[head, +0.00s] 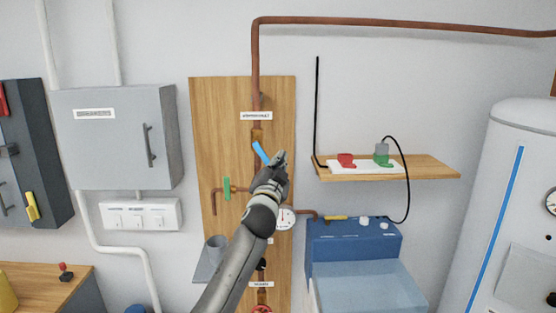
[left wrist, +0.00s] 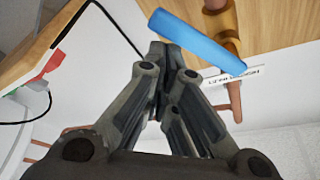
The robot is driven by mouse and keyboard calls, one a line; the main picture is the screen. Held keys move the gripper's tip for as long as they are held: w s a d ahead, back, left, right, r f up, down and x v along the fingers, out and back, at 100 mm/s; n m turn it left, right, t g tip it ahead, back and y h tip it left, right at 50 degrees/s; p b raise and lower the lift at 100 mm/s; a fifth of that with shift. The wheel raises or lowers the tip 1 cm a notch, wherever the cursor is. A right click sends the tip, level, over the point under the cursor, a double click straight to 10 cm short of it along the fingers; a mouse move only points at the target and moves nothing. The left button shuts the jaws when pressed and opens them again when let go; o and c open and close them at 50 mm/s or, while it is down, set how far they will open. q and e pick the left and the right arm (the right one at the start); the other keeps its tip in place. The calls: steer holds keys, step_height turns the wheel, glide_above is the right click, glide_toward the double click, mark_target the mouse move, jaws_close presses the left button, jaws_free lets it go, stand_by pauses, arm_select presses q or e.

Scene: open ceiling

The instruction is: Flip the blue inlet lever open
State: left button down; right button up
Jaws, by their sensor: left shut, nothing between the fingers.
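The blue inlet lever (head: 261,152) is on the vertical copper pipe of the wooden panel, below a small white label. It slants from upper left to lower right. My left gripper (head: 279,159) is shut and empty, with its tips close to the lever's lower right end. In the left wrist view the blue lever (left wrist: 197,42) lies just beyond the shut fingertips (left wrist: 168,50). I cannot tell whether they touch. The brass valve body (left wrist: 221,20) shows behind the lever. My right gripper is not in view.
A green lever (head: 227,188) and a round gauge (head: 285,218) sit lower on the wooden panel (head: 214,115). A shelf (head: 432,167) with red and green plugs juts out to the right. A grey cabinet (head: 110,140) hangs to the left. A blue machine (head: 352,245) stands below the shelf.

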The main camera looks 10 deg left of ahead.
arm_select(q)
steer(key=shift+m+h, duration=0.3)
steer(key=shift+m, duration=0.6)
steer(key=shift+s+a+f, duration=0.15)
steer(key=shift+a+f, duration=0.55)
steer(key=shift+a, duration=0.05)
steer(key=shift+s+a+f, duration=0.15)
steer(key=shift+a+f, duration=0.5)
steer(key=shift+a, duration=0.05)
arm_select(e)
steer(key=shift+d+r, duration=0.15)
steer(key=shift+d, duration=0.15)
